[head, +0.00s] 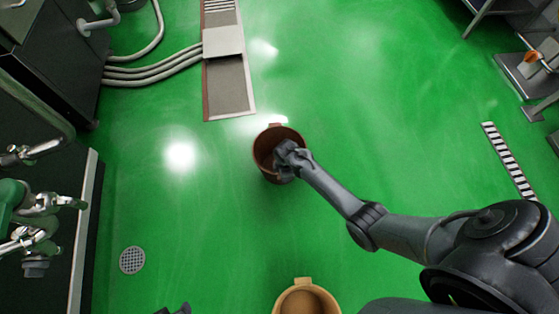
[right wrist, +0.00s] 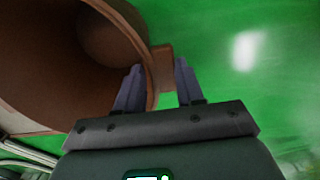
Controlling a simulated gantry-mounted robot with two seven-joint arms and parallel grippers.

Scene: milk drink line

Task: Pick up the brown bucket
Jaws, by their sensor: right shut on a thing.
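The brown bucket (head: 264,150) is in the middle of the head view, over the green floor, with its open mouth toward the camera. My right gripper (head: 287,160) is at the bucket's right side and hides part of it. In the right wrist view, the bucket (right wrist: 40,70) fills the upper left. The two fingers of the right gripper (right wrist: 158,84) are on either side of its rim wall, near a tab, and are shut on it. A small dark part at the bottom edge of the head view may be my left gripper (head: 174,309); its fingers cannot be made out.
A tan bucket (head: 306,298) is at the bottom edge. Dark machinery with pipes (head: 40,215) lines the left side. A floor channel (head: 229,85) lies above the brown bucket, and a drain (head: 132,260) lies lower left. Open green floor lies to the upper right.

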